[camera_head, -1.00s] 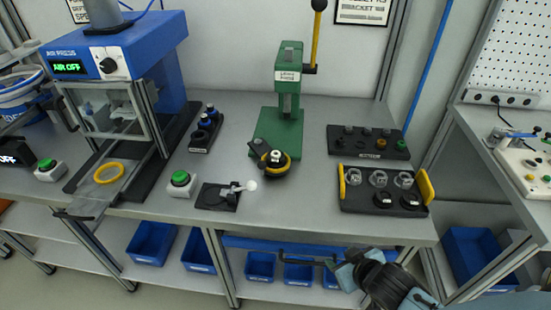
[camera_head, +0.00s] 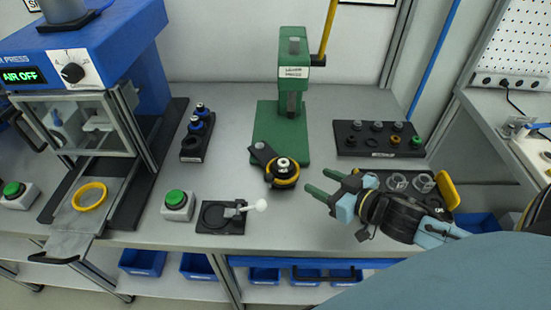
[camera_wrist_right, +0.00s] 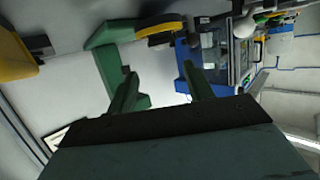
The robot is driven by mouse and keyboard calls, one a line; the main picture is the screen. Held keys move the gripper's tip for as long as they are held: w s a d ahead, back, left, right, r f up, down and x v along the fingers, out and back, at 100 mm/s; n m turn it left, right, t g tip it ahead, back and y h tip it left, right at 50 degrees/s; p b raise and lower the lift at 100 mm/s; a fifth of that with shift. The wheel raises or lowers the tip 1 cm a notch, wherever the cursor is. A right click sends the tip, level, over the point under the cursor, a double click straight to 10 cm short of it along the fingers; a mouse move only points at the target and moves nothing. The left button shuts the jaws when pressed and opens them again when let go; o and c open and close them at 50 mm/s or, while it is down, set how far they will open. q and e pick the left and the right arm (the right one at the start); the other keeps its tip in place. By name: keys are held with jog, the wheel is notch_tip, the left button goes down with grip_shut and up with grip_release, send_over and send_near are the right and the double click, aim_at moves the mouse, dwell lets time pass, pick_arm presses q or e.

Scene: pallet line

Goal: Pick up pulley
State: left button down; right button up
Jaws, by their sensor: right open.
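A round black part with a yellow rim and a pale metal hub, which looks like the pulley (camera_head: 283,173), sits on a dark bracket-like piece (camera_head: 260,153) on the bench, in front of the green press. My right gripper (camera_head: 320,184) is open and empty, with its green fingers just right of the pulley and apart from it. In the right wrist view, a yellow-and-black round part (camera_wrist_right: 160,30) shows beyond the open fingers (camera_wrist_right: 160,88). My left gripper is not in view.
A green lever press (camera_head: 292,75) stands behind the pulley. A black fixture with a white knob (camera_head: 222,218) and a green button (camera_head: 176,200) lie to the left. A tray with yellow handles (camera_head: 449,190) is partly hidden behind my right gripper. A rack of small parts (camera_head: 350,149) stands behind.

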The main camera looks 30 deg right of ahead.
aim_at(287, 167)
jog(key=x, duration=0.3)
jog(key=shift+a, duration=0.1)
jog(key=x, duration=0.3)
jog(key=shift+b, duration=0.35)
jog(key=shift+w+a+f, duration=0.15)
jog(key=shift+w+f, duration=0.1)
jog(key=shift+w, duration=0.7)
jog(key=x, duration=0.3)
jog(key=shift+w+a+f, duration=0.25)
jog(key=shift+w, duration=0.2)
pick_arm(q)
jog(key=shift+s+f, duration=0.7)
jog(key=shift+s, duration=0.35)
pick_arm(e)
jog(key=shift+c, duration=0.4)
